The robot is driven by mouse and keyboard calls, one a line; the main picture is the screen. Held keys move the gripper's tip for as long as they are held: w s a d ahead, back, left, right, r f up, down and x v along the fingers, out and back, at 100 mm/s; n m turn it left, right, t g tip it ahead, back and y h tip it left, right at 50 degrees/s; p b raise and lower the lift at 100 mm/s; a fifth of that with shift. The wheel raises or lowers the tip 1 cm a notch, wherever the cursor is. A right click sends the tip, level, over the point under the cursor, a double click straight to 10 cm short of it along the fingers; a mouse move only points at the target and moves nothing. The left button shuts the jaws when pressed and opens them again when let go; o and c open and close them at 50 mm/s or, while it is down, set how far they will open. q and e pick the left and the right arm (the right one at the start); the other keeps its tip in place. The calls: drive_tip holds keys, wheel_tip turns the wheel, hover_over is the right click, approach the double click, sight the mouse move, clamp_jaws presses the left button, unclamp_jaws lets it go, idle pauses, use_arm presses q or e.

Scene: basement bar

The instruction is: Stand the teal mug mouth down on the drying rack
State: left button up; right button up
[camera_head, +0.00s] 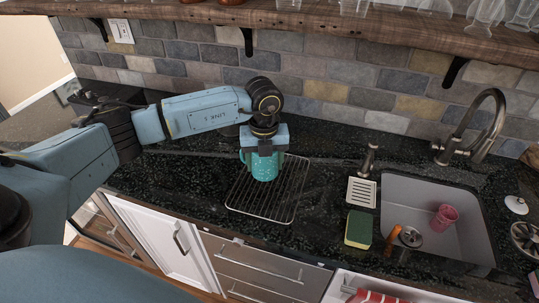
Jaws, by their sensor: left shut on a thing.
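The teal mug (264,169) is in the middle of the head view, over the back part of the wire drying rack (280,207). My left gripper (264,151) reaches down from above and is shut on the mug. The gripper covers the mug's upper part, so I cannot tell which way its mouth faces. I also cannot tell whether the mug touches the rack's wires or hangs just above them. The front part of the rack is bare. My right gripper is not in view.
A sink (465,245) with a pink cup (445,216) in it and a tall faucet (485,125) is at the right. A green and yellow sponge (358,230) and a white soap dish (362,192) lie between rack and sink. A wooden shelf (330,24) with glasses overhangs the back.

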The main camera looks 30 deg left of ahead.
use_arm(q)
drive_tip(key=f+b, duration=0.1)
drive_tip(key=f, duration=0.1)
drive_tip(key=b, duration=0.4)
hover_over(265, 192)
wheel_tip(265, 192, down, 6)
drive_tip(key=shift+d+r, duration=0.1)
drive_tip(key=shift+r, duration=0.05)
drive_tip(key=shift+f+b, duration=0.5)
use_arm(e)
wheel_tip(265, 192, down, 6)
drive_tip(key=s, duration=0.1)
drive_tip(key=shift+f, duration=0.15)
use_arm(q)
drive_tip(key=shift+f, duration=0.4)
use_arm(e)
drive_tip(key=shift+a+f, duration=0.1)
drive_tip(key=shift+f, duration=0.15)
use_arm(q)
drive_tip(key=o, duration=1.2)
drive_tip(key=shift+c, duration=0.2)
